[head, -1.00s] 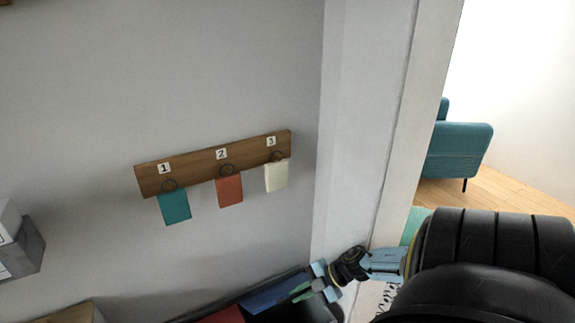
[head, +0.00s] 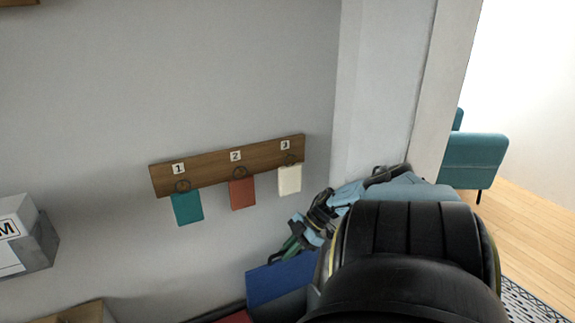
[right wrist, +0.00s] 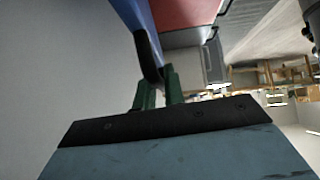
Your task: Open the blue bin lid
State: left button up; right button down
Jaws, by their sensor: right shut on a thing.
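The blue bin lid (head: 280,282) shows low in the head view as a tilted blue panel, raised at its near edge, with my right arm covering its right part. In the right wrist view the blue lid (right wrist: 133,14) is at the top, with a black handle (right wrist: 148,55) on its edge. My right gripper (head: 291,247) is at the lid's upper right edge. Its green fingers (right wrist: 158,85) are shut on the black handle. My left gripper is in neither view.
A red lid (head: 236,317) lies left of the blue one. A wooden rack (head: 225,168) with numbered teal, red and white tags hangs on the wall behind. A pale door frame (head: 385,80) stands close to my right arm. Grey boxes (head: 35,250) are at the left.

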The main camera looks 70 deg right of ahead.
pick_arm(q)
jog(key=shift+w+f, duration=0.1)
pick_arm(e)
jog(key=shift+w+d, duration=0.15)
jog(key=shift+d, duration=0.1)
jog(key=c, duration=1.5)
grip_release()
